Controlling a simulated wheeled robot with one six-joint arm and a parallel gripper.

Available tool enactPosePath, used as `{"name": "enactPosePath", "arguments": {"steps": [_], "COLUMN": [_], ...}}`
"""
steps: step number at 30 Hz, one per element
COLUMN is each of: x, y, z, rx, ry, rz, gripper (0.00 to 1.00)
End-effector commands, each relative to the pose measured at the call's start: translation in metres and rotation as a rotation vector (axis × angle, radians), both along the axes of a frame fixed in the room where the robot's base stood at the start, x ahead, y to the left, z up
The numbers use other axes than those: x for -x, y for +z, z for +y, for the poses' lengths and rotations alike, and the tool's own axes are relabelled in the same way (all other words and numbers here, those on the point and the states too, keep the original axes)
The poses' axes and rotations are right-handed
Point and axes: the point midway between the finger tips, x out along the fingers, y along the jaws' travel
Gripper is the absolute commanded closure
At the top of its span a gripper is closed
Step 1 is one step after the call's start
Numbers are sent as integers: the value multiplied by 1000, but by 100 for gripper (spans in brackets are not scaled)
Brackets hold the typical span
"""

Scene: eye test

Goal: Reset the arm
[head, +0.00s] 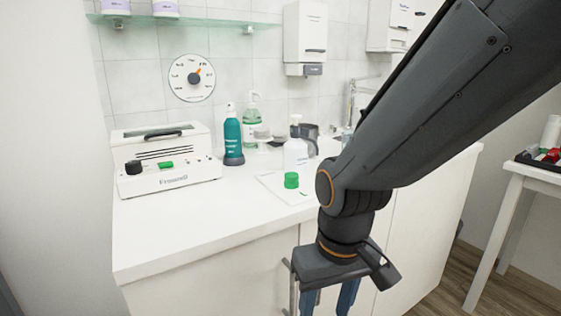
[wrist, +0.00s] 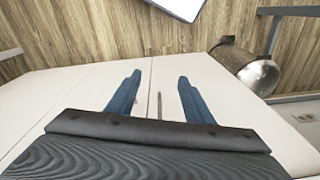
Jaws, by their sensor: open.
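My gripper (wrist: 158,85) is open and empty in the wrist view, with its two blue fingers apart and pale cabinet fronts behind them. In the head view my gripper (head: 329,300) hangs pointing down in front of the white counter's front side, below the level of the top. Its fingertips are cut off by the lower picture edge there. My dark grey arm comes in from the upper right and hides part of the counter and the wall behind.
A white side table (head: 513,205) stands at the right. The front left of the counter top is clear.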

Motion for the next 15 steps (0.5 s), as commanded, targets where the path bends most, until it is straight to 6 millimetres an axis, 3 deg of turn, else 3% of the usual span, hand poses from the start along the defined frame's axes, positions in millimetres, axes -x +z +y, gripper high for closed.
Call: {"name": "enactPosePath", "arguments": {"steps": [2,15], "x": [3,20], "y": [-16,-46], "z": [9,31], "rx": [1,7], "ry": [31,119], "rz": [11,55], "gripper": [53,53]}}
